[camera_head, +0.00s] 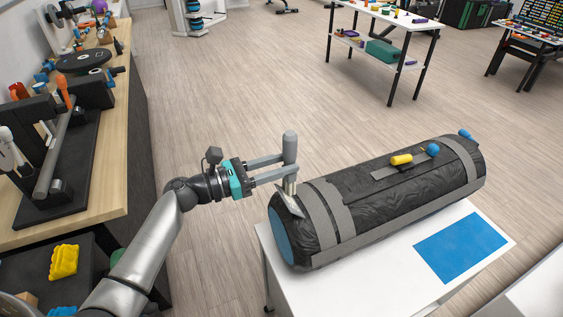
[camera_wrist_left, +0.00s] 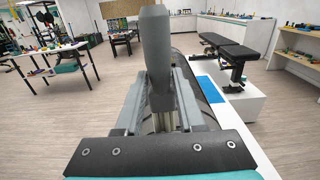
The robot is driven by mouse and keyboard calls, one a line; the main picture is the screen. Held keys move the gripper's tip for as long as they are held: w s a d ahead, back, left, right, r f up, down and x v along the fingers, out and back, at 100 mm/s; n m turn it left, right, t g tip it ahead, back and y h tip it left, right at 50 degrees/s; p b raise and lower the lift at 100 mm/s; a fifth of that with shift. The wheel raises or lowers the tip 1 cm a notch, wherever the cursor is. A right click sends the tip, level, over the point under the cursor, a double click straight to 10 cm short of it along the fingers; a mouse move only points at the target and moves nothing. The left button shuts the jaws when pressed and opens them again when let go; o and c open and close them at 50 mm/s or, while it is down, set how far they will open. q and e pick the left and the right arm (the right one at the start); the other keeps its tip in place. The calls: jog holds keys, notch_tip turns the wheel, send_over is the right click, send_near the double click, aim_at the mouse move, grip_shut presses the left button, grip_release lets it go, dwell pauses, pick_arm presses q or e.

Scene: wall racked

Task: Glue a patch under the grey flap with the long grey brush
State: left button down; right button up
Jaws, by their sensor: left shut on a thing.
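My left gripper (camera_head: 284,168) is shut on the long grey brush (camera_head: 290,146), whose thick handle stands upright between the fingers. The brush's flat pale lower end (camera_head: 290,203) is at the near left end of a black wrapped roll (camera_head: 385,200); I cannot tell whether it touches. Grey bands (camera_head: 321,222) cross the roll near that end, and which part is the flap is not clear. In the left wrist view the brush handle (camera_wrist_left: 156,50) rises between the fingers and hides part of the roll. My right gripper is not in view.
The roll lies on a white table (camera_head: 392,279) with a blue sheet (camera_head: 461,247) on it. A yellow piece (camera_head: 401,160) and a blue ball (camera_head: 433,150) sit on top of the roll. A cluttered wooden bench (camera_head: 112,150) stands left. Open floor lies behind.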

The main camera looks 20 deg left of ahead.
aim_at(287, 179)
pick_arm(q)
jog(key=shift+s+d+r+p, duration=0.25)
jog(key=shift+s+d+p, duration=0.3)
jog(key=shift+s+p, duration=0.3)
jog(key=shift+s+d+r+p, duration=0.25)
jog(key=shift+s+d+p, duration=0.4)
jog(key=shift+p, duration=0.25)
jog(key=shift+s+d+r+p, duration=0.1)
jog(key=shift+s+d+p, duration=0.25)
jog(key=shift+s+p, duration=0.35)
jog(key=shift+s, duration=0.1)
jog(key=shift+a, duration=0.1)
jog(key=shift+w+a+b, duration=1.1)
jog(key=shift+w+a, duration=0.85)
jog(key=shift+w, duration=0.1)
jog(key=shift+d, duration=0.1)
jog(key=shift+s+d+p, duration=0.3)
jog(key=shift+s+p, duration=0.05)
jog(key=shift+p, duration=0.05)
jog(key=shift+s+d+p, duration=1.5)
jog(key=shift+s+d, duration=0.15)
jog(key=shift+d, duration=0.05)
